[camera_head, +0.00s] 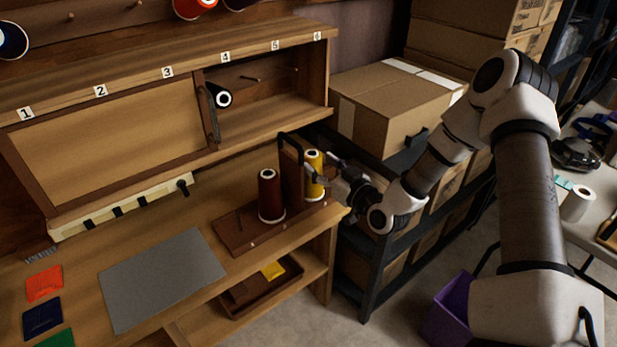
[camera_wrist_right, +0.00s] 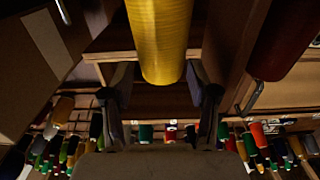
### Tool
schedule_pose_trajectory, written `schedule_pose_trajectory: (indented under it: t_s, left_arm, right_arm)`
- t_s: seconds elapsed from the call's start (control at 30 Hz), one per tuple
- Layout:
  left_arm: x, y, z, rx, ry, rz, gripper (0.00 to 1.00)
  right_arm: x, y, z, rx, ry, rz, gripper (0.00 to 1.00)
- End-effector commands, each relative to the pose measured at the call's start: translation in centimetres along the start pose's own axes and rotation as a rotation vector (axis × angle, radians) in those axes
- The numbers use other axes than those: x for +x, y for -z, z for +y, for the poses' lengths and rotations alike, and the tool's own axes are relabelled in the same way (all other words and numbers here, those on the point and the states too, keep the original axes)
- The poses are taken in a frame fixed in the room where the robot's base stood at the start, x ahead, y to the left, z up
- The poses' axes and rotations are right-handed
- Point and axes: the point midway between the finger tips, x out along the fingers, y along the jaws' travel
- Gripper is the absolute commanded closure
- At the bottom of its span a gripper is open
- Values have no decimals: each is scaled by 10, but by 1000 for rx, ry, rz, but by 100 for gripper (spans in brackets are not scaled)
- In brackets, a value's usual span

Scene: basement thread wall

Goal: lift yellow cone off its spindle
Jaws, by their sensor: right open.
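The yellow cone (camera_head: 314,176) stands upright on the wooden spindle base (camera_head: 233,234), at its right end beside a wooden post. My right gripper (camera_head: 322,181) reaches in from the right at the cone. In the right wrist view the yellow cone (camera_wrist_right: 160,40) hangs large in the upper middle, and the open fingers of my right gripper (camera_wrist_right: 160,100) stand on either side of its end with gaps visible. The spindle inside the cone is hidden. My left gripper is not in view.
A brown cone (camera_head: 270,196) stands left of the yellow one on the same base. A grey mat (camera_head: 162,278) lies on the bench. A numbered wooden shelf (camera_head: 110,140) runs behind. Cardboard boxes (camera_head: 392,105) stand on a dark rack to the right.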

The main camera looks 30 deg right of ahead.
Motion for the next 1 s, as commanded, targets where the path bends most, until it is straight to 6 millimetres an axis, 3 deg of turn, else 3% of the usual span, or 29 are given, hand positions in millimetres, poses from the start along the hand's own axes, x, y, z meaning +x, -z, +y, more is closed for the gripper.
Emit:
schedule_pose_trajectory:
  t_s: [0.2,0.43,0.47,0.6,1.0]
  left_arm:
    - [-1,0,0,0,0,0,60]
    - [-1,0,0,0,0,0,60]
    - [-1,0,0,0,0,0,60]
    - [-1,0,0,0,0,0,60]
    - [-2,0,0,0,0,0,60]
  right_arm:
    - [36,0,-3,-3,2,-2,41]
    - [39,0,-2,1,0,-2,41]
    - [39,0,-2,1,0,-2,48]
    - [39,0,-2,1,0,-2,97]
    - [39,7,-2,1,-1,0,100]
